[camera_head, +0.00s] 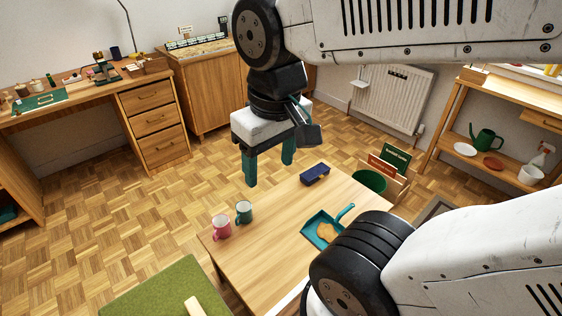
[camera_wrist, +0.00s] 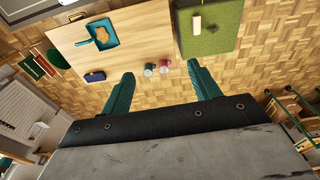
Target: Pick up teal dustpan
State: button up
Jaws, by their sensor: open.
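The teal dustpan (camera_head: 318,230) lies on the low wooden table, partly behind my arm in the head view. Its handle points up and to the right there, and something tan lies in its pan. It also shows whole in the wrist view (camera_wrist: 107,42), at the upper left on the table. My gripper (camera_head: 268,172) has two teal fingers spread apart with nothing between them. It is in the air above and beyond the table's far left edge, well apart from the dustpan. In the wrist view the fingers (camera_wrist: 160,85) point toward the mugs.
On the table (camera_head: 265,270) stand a pink mug (camera_head: 221,228), a green mug (camera_head: 243,212) and a dark blue object (camera_head: 314,174). A green bin (camera_head: 369,181) and boards stand beyond its right side. A green mat (camera_head: 165,292) lies at the lower left. Parquet floor between furniture is clear.

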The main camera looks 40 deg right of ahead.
aim_at(321, 229)
jog(key=k, duration=0.5)
jog(key=z, duration=1)
jog(key=i, duration=0.6)
jog(key=z, duration=0.05)
